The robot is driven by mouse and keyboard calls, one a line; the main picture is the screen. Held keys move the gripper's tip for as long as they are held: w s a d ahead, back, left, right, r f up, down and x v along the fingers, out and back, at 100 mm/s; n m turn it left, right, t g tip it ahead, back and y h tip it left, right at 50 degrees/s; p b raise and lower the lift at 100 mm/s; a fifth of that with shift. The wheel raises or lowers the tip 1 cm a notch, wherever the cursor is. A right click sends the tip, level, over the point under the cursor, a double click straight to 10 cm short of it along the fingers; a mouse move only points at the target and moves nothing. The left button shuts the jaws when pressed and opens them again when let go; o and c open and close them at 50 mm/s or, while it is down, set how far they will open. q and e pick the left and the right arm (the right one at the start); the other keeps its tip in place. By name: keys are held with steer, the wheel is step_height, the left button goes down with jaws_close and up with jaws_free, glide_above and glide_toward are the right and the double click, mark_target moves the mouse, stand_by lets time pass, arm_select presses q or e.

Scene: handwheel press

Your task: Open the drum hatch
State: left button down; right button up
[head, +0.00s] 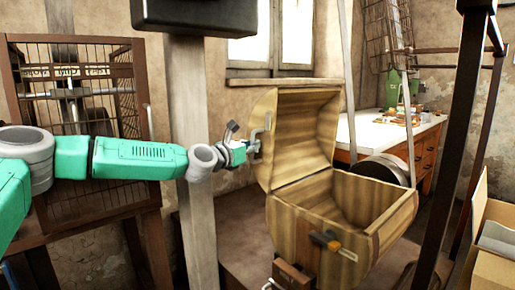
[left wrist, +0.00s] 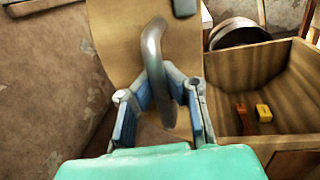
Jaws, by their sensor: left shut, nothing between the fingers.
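The wooden drum (head: 318,235) stands right of centre in the head view, with its opening facing up and inside showing. Its curved hatch (head: 305,125) is swung up and stands raised at the back. A grey curved handle (head: 267,124) is on the hatch's left edge; it also shows in the left wrist view (left wrist: 153,45). My right gripper is not in view.
A wire-fronted cabinet (head: 80,90) is at the left. A workbench (head: 400,132) stands behind at the right. A cardboard box (head: 492,265) is at the lower right, near a dark upright post (head: 455,150).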

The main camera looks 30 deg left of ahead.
arm_select(q)
steer(key=shift+s+a+f, duration=0.15)
steer(key=shift+f, duration=0.8)
steer(key=c, duration=1.7)
jaws_free()
steer(key=shift+s+a+r, duration=0.1)
steer(key=shift+s+r, duration=0.05)
steer(key=shift+o, duration=0.7)
steer(key=shift+s+a+r, duration=0.15)
steer(key=shift+a, duration=0.2)
steer(key=shift+w+d+r, duration=0.25)
steer(key=shift+d+r, duration=0.05)
steer(key=shift+d, duration=0.2)
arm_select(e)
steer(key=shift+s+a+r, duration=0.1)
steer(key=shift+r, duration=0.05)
arm_select(q)
steer(key=s+a, duration=0.2)
steer(key=s, duration=0.9)
steer(key=shift+s+a+f, duration=0.2)
steer(key=shift+s+f, duration=0.05)
steer(key=shift+s, duration=0.15)
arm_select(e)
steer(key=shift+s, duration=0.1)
